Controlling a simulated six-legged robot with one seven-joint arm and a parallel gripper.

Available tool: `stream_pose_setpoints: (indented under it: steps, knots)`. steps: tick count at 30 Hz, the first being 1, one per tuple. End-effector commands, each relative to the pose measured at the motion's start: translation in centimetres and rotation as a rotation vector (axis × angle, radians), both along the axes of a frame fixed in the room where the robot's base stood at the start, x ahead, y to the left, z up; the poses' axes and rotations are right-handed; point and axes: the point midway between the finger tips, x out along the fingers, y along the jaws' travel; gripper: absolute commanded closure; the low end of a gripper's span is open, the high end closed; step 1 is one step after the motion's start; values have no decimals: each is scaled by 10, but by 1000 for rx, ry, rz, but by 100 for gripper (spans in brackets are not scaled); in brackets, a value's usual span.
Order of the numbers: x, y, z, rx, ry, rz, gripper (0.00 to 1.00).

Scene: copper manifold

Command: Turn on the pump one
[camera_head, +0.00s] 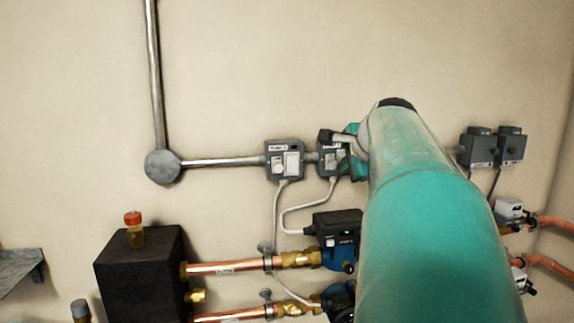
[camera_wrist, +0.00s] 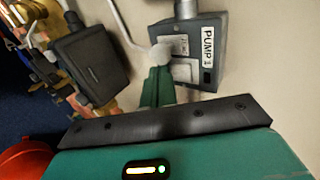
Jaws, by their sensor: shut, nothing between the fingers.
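The pump one switch box (camera_wrist: 190,50) is grey with a white label reading "PUMP 1" on its right side in the wrist view.
A similar switch box (camera_head: 284,160) stands just left, joined by conduit. Below are a pump with a black control box (camera_head: 337,223), copper pipes (camera_head: 225,267) and loose cables. Two more grey boxes (camera_head: 493,147) are at the right.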

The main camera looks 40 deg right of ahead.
Motion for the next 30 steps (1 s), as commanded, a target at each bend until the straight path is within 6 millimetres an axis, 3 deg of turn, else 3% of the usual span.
stream_pose_setpoints:
  steps: [14,30]
  knots:
    - [3,-1,-1,0,0,0,100]
    - [3,-1,16,-2,-3,0,100]
